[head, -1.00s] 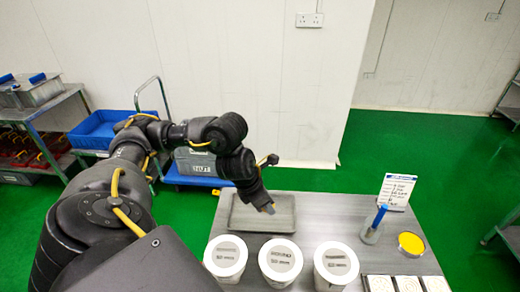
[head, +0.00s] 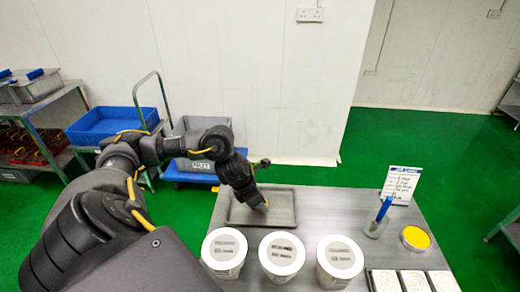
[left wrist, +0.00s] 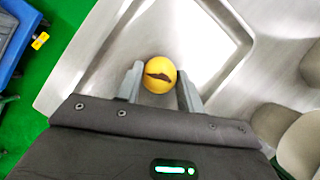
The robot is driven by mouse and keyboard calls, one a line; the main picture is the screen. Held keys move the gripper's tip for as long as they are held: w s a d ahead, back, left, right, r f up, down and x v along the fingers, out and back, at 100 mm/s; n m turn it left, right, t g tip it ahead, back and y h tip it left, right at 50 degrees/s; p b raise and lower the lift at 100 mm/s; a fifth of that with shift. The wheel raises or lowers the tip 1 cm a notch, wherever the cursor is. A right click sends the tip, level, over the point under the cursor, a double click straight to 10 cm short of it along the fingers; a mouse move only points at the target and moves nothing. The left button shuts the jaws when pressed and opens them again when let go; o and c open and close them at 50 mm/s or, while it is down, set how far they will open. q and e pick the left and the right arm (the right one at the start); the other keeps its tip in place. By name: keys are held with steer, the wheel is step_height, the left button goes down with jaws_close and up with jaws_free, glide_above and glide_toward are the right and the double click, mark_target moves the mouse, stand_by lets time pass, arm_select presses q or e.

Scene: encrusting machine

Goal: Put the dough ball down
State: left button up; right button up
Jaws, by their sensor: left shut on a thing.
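A yellow dough ball (left wrist: 160,74) with a dark slit on its top sits between the fingers of my left gripper (left wrist: 161,84) in the left wrist view. The gripper is shut on it, with one finger on each side. In the head view, my left gripper (head: 262,207) points down over the middle of the grey metal tray (head: 283,206). The ball is hidden there behind the gripper. I cannot tell whether the ball touches the tray floor. My right gripper does not show.
Three white lidded tubs, including a middle one (head: 282,254), stand in front of the tray. A cup with a blue-handled tool (head: 377,226), a sign (head: 401,184), a yellow-topped round container (head: 415,238) and white patterned blocks (head: 414,281) are at the right. The tabletop (head: 335,210) right of the tray is clear.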

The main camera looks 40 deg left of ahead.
arm_select(q)
steer(key=o, duration=0.8)
steer(key=v, duration=1.2)
